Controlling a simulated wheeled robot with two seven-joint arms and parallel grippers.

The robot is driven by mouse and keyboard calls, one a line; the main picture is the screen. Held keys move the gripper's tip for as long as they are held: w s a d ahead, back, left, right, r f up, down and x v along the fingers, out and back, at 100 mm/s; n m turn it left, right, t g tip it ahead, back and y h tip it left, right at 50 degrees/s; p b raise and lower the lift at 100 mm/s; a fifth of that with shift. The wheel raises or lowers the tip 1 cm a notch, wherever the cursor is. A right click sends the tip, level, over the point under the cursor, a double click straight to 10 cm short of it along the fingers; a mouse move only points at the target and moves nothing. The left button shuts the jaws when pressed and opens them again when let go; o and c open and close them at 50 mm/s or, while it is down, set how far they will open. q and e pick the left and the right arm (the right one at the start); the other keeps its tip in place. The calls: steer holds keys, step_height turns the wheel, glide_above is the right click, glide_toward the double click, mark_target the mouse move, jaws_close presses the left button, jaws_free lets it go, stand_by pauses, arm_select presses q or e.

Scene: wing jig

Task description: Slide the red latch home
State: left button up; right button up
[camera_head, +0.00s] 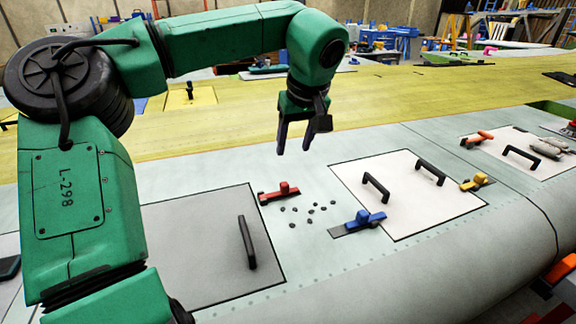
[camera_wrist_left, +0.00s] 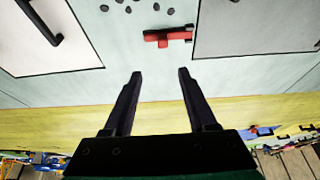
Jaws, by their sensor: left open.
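The red latch (camera_head: 279,194) lies on the pale wing skin beside the upper right corner of the grey panel (camera_head: 200,270). A raised knob stands on it. In the left wrist view the red latch (camera_wrist_left: 167,37) is ahead of the fingers, with one end close to the panel edge; I cannot tell whether it overlaps the panel. My left gripper (camera_head: 293,149) points down, open and empty, above the wing and beyond the latch in the head view. Its fingers (camera_wrist_left: 160,75) are apart, with bare skin between them. My right gripper is not in view.
Several small dark pieces (camera_head: 309,211) lie right of the latch. A blue latch (camera_head: 360,221), a white panel (camera_head: 405,205) with black handles and a yellow latch (camera_head: 477,182) are farther right. A black handle (camera_head: 246,242) rises from the grey panel.

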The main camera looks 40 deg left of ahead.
arm_select(q)
steer(key=p, duration=0.1)
glide_toward(284, 183)
steer(key=p+x, duration=0.1)
steer(key=x, duration=0.7)
steer(key=shift+w+p, duration=0.1)
steer(key=shift+p, duration=0.3)
steer(key=shift+a+f, duration=0.1)
steer(key=shift+f, duration=0.1)
jaws_close()
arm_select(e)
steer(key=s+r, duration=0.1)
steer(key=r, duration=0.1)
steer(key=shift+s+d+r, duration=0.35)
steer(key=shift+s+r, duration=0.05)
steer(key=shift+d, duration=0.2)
